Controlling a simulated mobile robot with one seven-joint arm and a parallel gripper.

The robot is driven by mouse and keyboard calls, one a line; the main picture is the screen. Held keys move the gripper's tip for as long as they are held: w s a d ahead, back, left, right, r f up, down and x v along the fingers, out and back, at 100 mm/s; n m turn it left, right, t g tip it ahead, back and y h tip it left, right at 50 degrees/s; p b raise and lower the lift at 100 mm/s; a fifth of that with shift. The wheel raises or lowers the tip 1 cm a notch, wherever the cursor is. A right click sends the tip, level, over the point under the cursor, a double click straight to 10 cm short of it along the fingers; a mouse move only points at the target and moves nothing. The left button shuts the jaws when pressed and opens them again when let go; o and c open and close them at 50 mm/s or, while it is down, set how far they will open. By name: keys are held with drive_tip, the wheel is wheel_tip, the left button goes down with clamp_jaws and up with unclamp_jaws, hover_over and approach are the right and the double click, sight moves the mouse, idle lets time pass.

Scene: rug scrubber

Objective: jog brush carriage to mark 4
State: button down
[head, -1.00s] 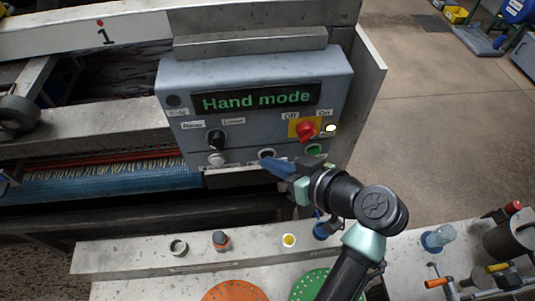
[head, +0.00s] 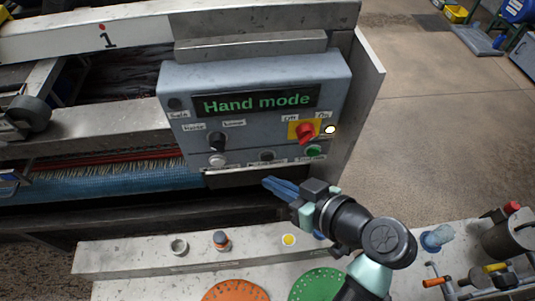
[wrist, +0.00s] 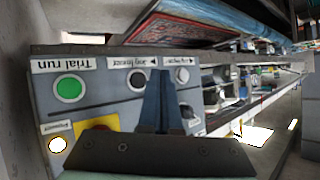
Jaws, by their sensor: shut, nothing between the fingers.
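The grey control panel (head: 255,95) reads "Hand mode" in green. Its lower row has a white button (head: 217,160), a dark button (head: 267,156) and a green button (head: 314,151). My gripper (head: 268,181) is shut and empty, its blue fingers just below the dark button and apart from it. Bristles (head: 105,170) show under the machine's beam at left. I cannot pick out the carriage surely; mark 4 is not visible.
A red knob on a yellow plate (head: 305,131) sits beside a lit lamp (head: 330,129). A black selector (head: 217,140) is at left. A metal ledge (head: 130,258) with small knobs lies below, beside orange (head: 235,291) and green discs.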

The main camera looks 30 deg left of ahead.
drive_tip(key=shift+s+d, duration=0.7)
drive_tip(key=shift+s, duration=0.3)
idle(0.5)
